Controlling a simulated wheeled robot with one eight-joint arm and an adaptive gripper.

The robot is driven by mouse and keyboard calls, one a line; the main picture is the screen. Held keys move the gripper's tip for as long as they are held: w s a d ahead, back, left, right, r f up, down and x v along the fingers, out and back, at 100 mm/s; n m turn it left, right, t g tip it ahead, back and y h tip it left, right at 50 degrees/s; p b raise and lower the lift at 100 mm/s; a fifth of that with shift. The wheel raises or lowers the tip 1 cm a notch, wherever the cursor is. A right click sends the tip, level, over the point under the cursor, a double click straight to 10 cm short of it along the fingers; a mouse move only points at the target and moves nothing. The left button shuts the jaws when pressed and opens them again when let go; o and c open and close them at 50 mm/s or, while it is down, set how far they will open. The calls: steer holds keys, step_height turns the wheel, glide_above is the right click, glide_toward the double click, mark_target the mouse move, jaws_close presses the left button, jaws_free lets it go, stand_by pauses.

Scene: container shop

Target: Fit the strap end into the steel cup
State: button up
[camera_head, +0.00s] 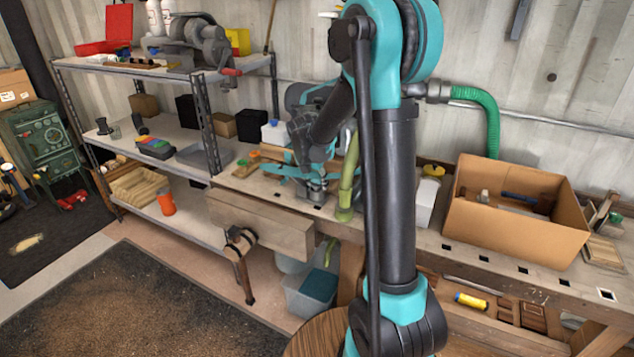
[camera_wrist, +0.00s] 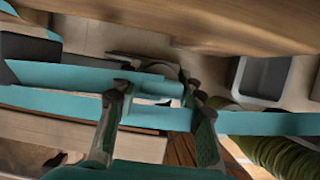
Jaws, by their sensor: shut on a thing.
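The teal strap (camera_head: 283,170) lies across the bench in the head view, below my gripper (camera_head: 308,165). In the wrist view the strap (camera_wrist: 60,75) runs across the picture in bands, with a teal piece between my gripper's two fingers (camera_wrist: 158,95). My gripper is shut on the strap. A small grey metal piece (camera_head: 316,190), which looks like the steel cup, is close under my gripper on the bench. In the wrist view a rounded grey shape shows behind the strap; I cannot tell whether it is the cup. Whether the strap end touches the cup is hidden.
A green hose (camera_head: 348,180) stands just right of my gripper. A cardboard box (camera_head: 518,225) with tools is on the bench at right. Steel shelves (camera_head: 185,128) stand at left. In the wrist view a grey bin (camera_wrist: 264,76) lies at upper right.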

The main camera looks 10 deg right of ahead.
steer(key=shift+f, duration=0.2)
steer(key=shift+s+f, duration=0.15)
steer(key=shift+f, duration=0.05)
jaws_close()
steer(key=shift+s+f, duration=0.1)
steer(key=shift+f, duration=0.05)
steer(key=o, duration=0.9)
jaws_free()
steer(key=shift+o, duration=1.3)
steer(key=shift+w+f, duration=0.35)
steer(key=shift+o, duration=1.2)
steer(key=shift+r, duration=0.15)
steer(key=shift+r, duration=0.1)
